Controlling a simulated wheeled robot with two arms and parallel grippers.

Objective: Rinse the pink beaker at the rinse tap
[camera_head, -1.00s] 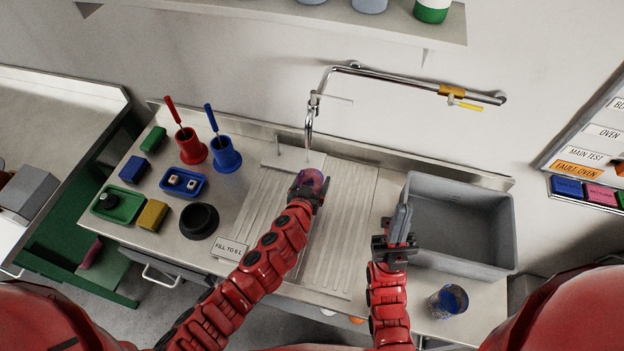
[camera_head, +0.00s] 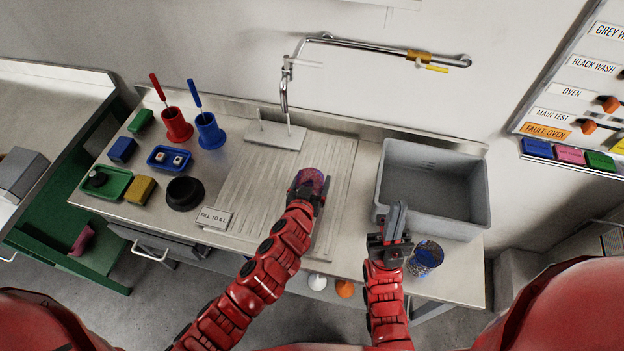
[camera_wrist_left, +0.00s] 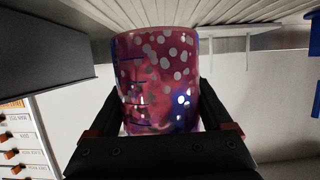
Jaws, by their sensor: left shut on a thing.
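The pink beaker (camera_head: 311,180) is in my left gripper (camera_head: 306,193), above the ridged drainboard (camera_head: 265,185). In the left wrist view the beaker (camera_wrist_left: 157,80) is pink with pale spots and dark level marks, between the black fingers (camera_wrist_left: 160,120).
The grey sink basin (camera_head: 430,205) is at the right. A blue-patterned beaker (camera_head: 426,258) stands on the counter in front of it. At the left are a black bowl (camera_head: 185,193), a blue tray (camera_head: 170,158), a green tray (camera_head: 106,182) and brushes in red (camera_head: 175,125) and blue (camera_head: 209,131) holders.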

